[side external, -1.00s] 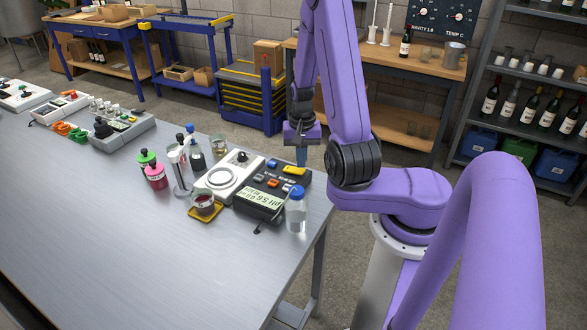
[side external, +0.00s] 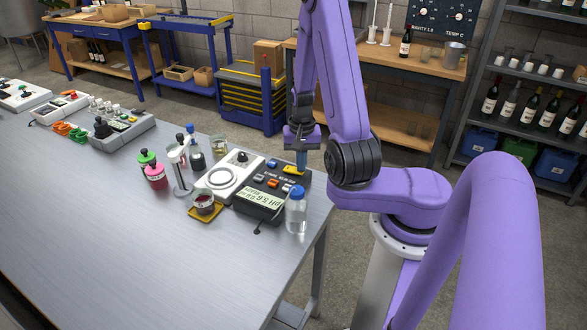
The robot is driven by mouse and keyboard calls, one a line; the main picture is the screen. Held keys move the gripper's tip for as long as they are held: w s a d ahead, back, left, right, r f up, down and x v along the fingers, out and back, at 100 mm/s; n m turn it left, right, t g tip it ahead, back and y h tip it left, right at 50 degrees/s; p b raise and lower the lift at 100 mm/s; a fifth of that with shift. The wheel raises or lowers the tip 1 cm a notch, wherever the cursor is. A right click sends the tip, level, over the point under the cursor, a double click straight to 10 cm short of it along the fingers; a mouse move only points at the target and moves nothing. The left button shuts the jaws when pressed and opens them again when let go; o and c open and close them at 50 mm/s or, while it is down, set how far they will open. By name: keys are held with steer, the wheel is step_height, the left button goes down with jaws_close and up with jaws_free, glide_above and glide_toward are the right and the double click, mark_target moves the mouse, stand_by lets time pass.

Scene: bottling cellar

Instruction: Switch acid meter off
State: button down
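The acid meter (side external: 247,201) is a dark box near the right end of the metal bench. Its lit green display (side external: 260,199) shows a pH reading beginning with 3.6. Orange, grey and blue keys sit behind the display, and a yellow key or switch (side external: 291,170) sits at the far right of its panel.
A blue-capped clear bottle (side external: 296,212) stands close to the meter's right front. A white stirrer plate (side external: 222,181) is left of it, with a small cup on a yellow tray (side external: 204,213) in front. Pink (side external: 156,176) and green-capped bottles stand further left. The bench front is clear.

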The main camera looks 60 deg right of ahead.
steer(key=shift+f, duration=0.3)
steer(key=shift+r, duration=3)
steer(key=shift+w+a+r, duration=0.1)
steer(key=shift+w, duration=0.1)
steer(key=w+a+r+n, duration=0.2)
steer(key=a+r+n, duration=0.1)
steer(key=a+n, duration=0.35)
steer(key=w+a+r+n, duration=0.25)
steer(key=a+n, duration=0.25)
steer(key=a, duration=0.3)
steer(key=s+a+r+n, duration=0.2)
steer(key=s+n, duration=0.4)
steer(key=s, duration=0.4)
steer(key=s+a+r+n, duration=0.3)
steer(key=s+n, duration=0.4)
steer(key=s, duration=0.3)
steer(key=shift+s+a+r, duration=0.15)
steer(key=shift+a, duration=0.25)
